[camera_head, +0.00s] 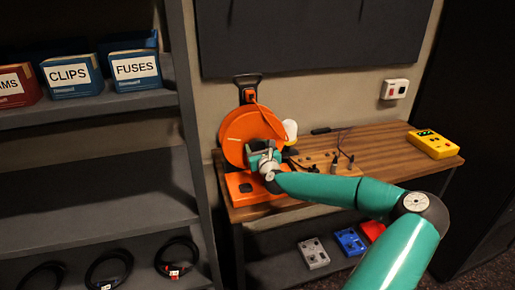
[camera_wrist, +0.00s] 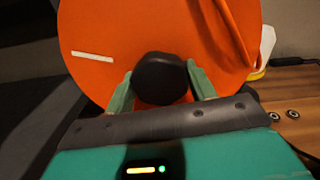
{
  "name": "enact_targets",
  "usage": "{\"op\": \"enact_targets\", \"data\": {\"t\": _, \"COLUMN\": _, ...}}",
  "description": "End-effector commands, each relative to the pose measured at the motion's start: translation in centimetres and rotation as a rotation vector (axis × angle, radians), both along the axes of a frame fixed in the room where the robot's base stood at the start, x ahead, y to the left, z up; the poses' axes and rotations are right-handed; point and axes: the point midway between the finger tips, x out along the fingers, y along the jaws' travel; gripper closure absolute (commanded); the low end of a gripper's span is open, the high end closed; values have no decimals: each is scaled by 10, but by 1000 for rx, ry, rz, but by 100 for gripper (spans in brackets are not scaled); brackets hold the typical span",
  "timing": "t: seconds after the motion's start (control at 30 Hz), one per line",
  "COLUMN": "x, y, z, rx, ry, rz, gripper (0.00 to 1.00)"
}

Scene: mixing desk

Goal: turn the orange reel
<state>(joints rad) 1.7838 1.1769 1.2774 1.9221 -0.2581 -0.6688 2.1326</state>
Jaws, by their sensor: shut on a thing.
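The orange reel (camera_head: 236,132) is a large upright disc on an orange base (camera_head: 240,187) at the left end of the wooden desk. My gripper (camera_head: 266,157) is in front of the reel's lower right part and hides some of it. In the wrist view the reel (camera_wrist: 120,35) fills the upper middle and carries a white stripe on its left side. A dark round knob (camera_wrist: 158,77) stands out from the reel's face. My gripper's two green fingers (camera_wrist: 160,88) are shut on the knob, one at each side.
The wooden desk (camera_head: 390,147) holds a wooden board with cables (camera_head: 318,160) and a yellow box (camera_head: 432,144). A white object (camera_head: 290,130) stands close behind the reel's right edge. A shelf unit (camera_head: 190,130) stands close on the left. Several small pedals, one blue (camera_head: 349,241), lie below.

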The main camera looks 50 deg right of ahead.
Motion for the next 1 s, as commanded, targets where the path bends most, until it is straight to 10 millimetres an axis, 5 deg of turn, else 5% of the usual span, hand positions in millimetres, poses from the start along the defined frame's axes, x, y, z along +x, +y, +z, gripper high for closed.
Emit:
{"op": "enact_targets", "data": {"t": 0.37, "x": 0, "y": 0, "z": 0, "rx": 3, "ry": -1, "rz": 0, "gripper": 86}}
{"op": "enact_targets", "data": {"t": 0.4, "x": 0, "y": 0, "z": 0, "rx": 3, "ry": -1, "rz": 0, "gripper": 37}}
{"op": "enact_targets", "data": {"t": 0.5, "x": 0, "y": 0, "z": 0, "rx": 3, "ry": -1, "rz": 0, "gripper": 23}}
{"op": "enact_targets", "data": {"t": 0.8, "x": -2, "y": 1, "z": 0, "rx": 3, "ry": -1, "rz": 0, "gripper": 23}}
{"op": "enact_targets", "data": {"t": 1.0, "x": -23, "y": 12, "z": -1, "rx": 4, "ry": 0, "rz": -1, "gripper": 23}}
